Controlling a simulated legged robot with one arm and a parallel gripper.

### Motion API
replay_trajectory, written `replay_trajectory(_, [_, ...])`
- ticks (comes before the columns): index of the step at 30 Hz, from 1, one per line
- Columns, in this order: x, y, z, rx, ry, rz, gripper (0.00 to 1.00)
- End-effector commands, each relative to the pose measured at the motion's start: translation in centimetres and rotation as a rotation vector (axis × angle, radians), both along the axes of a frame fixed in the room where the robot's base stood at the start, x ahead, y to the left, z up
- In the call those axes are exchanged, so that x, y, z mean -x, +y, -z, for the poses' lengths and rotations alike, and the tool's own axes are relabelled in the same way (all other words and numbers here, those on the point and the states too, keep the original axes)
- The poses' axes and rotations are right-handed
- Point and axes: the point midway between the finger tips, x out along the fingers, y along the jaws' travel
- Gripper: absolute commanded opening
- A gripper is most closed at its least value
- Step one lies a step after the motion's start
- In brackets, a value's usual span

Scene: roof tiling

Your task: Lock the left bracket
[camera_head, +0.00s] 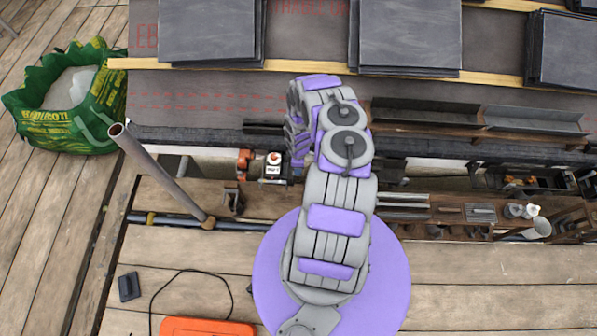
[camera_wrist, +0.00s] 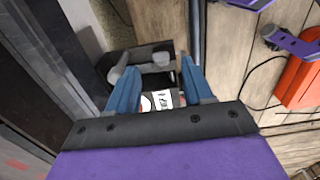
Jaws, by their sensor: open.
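My gripper (camera_wrist: 158,84) is open, with its two blue fingers apart and pointing at a dark metal bracket-like part (camera_wrist: 148,58). A white printed label (camera_wrist: 160,99) with a touch of red shows between the fingers near the palm. I cannot tell whether the fingers touch anything. In the head view, my arm reaches to the roof edge and its links hide the fingertips. An orange and white fitting (camera_head: 262,164) sits at the eave just left of my arm. A small dark bracket (camera_head: 234,199) stands below it. Which part is the left bracket's lock is unclear.
Stacks of dark slates (camera_head: 405,36) rest on wooden battens above. A grey pipe (camera_head: 160,175) leans left of the bracket. A green bag (camera_head: 72,100) stands far left. A tool shelf (camera_head: 465,215) lies right. An orange case (camera_head: 207,327) with a cable lies on the deck.

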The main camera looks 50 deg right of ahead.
Motion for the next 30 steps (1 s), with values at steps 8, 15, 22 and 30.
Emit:
replay_trajectory(8, [0.1,0.0,3.2,0.000,0.001,0.001,0.51])
replay_trajectory(15, [0.1,0.0,3.5,0.000,0.001,0.001,0.51])
replay_trajectory(22, [0.1,0.0,3.5,0.000,0.001,0.001,0.41])
replay_trajectory(30, [0.1,0.0,3.5,0.000,0.001,0.001,0.15])
